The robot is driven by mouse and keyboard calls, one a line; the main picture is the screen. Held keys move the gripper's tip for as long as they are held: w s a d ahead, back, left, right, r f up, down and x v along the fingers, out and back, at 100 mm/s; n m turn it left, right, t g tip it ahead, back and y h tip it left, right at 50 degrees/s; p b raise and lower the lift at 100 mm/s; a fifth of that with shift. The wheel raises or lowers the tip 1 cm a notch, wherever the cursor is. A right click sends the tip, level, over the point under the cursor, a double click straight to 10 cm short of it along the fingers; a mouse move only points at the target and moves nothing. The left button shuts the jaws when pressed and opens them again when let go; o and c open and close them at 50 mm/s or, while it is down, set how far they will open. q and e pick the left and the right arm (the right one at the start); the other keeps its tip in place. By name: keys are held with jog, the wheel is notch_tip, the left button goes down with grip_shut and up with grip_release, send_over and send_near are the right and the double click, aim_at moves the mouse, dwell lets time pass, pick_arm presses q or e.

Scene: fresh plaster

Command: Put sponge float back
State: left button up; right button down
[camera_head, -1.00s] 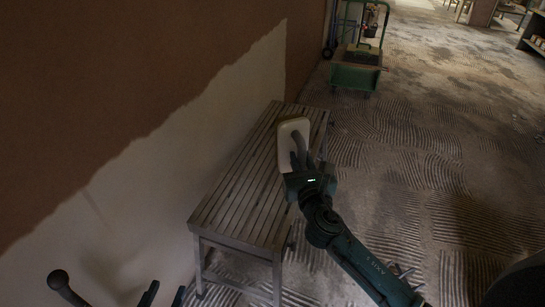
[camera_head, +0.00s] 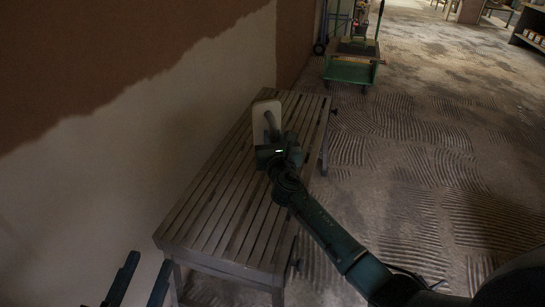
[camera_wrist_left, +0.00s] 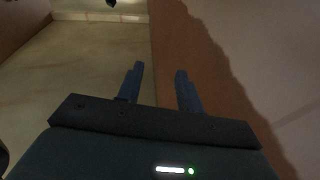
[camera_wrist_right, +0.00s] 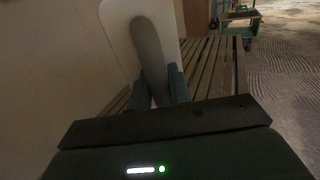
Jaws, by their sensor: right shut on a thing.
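The sponge float is a pale rectangular board (camera_head: 264,110) with a grey handle. My right gripper (camera_head: 271,140) is shut on the handle and holds the float tilted up, board toward the wall side, over or near the slatted bench (camera_head: 215,215). Whether the float touches the bench cannot be told. In the right wrist view the float (camera_wrist_right: 121,30) stands upright between and beyond the fingers (camera_wrist_right: 158,90). My left gripper (camera_head: 140,280) is open and empty at the lower left, low by the wall; its parted fingers also show in the left wrist view (camera_wrist_left: 160,85).
The half-plastered wall (camera_head: 190,90) runs along the bench's left side. A green cart (camera_head: 352,65) stands beyond the bench's far end. The bench top looks bare apart from the float. The ridged floor (camera_head: 430,150) on the right is open.

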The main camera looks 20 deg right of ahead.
notch_tip(320, 180, down, 4)
jog(key=b, duration=0.3)
jog(key=shift+f, duration=0.1)
pick_arm(q)
jog(key=shift+w+d+r+t+h, duration=0.2)
jog(key=shift+r+t+h, duration=0.2)
jog(key=shift+r+h, duration=0.15)
pick_arm(e)
jog(key=c, duration=1.8)
grip_release()
jog(key=o, duration=0.5)
